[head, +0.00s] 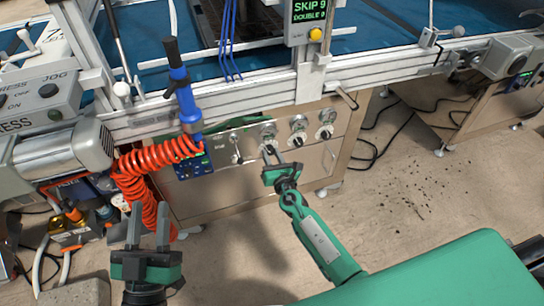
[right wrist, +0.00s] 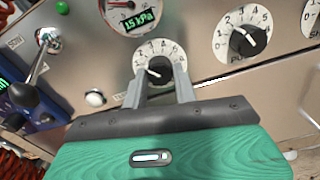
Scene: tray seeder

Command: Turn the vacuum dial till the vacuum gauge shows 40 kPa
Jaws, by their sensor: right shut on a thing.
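The vacuum dial (right wrist: 160,68) is a black knob with a white numbered ring, on the metal front panel. Its white pointer line points to the lower left of the ring. My right gripper (right wrist: 160,92) is shut on this knob, one finger on each side; in the head view the gripper (head: 283,160) is at the panel. The vacuum gauge (right wrist: 130,17) sits just above the dial, cut by the top edge; its green digital display appears to read 15 kPa. My left gripper (head: 148,228) is open and empty, away from the panel at the lower left.
Another numbered dial (right wrist: 247,35) is to the right of the held one. A toggle lever (right wrist: 42,55), a white button (right wrist: 95,98) and a green lamp (right wrist: 62,7) are to the left. A coiled orange hose (head: 150,165) hangs near my left gripper.

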